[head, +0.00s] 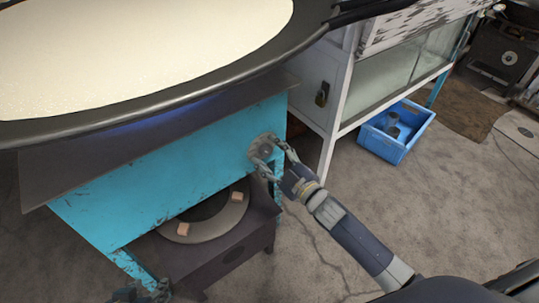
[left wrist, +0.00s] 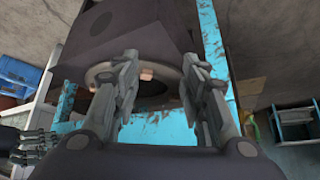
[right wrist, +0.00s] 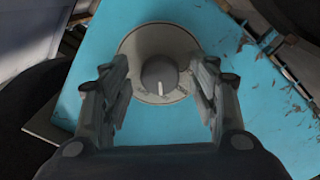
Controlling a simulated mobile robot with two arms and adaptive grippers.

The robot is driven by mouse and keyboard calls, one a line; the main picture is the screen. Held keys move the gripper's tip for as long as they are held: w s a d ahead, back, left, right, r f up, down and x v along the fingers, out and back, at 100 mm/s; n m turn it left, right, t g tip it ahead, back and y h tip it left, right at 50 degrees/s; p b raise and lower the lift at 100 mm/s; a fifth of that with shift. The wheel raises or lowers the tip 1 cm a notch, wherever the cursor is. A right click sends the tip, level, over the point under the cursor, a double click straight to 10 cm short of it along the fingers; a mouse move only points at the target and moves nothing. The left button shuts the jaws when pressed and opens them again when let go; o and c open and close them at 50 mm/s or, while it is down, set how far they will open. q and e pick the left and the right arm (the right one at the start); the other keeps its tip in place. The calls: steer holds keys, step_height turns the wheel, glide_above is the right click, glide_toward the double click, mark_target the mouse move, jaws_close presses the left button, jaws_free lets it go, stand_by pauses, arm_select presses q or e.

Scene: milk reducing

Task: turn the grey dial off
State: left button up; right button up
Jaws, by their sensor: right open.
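The grey dial (head: 264,144) is on the front of the turquoise stove panel (head: 190,165), near its right end. In the right wrist view the dial's round knob (right wrist: 158,74) sits on a pale round plate, with a white mark pointing toward the bottom of the picture. My right gripper (head: 274,158) is open in front of the dial. Its two fingers stand on either side of the knob, apart from it as far as I can see. My left gripper (head: 140,291) is low at the bottom of the head view; in the left wrist view (left wrist: 162,75) its fingers are apart and empty.
A wide black pan (head: 290,45) of creamy liquid sits on the stove, with a blue glow (head: 190,112) beneath. A round burner ring (head: 205,228) lies below the panel. A blue crate (head: 378,148) stands on the floor at right, beside a white-framed cabinet (head: 335,98).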

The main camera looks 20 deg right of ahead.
arm_select(q)
steer(key=shift+w+r, duration=0.1)
steer(key=shift+w, duration=0.05)
arm_select(e)
steer(key=shift+w, duration=0.15)
steer(key=shift+c, duration=0.2)
steer(key=c, duration=1)
steer(key=shift+c, duration=0.2)
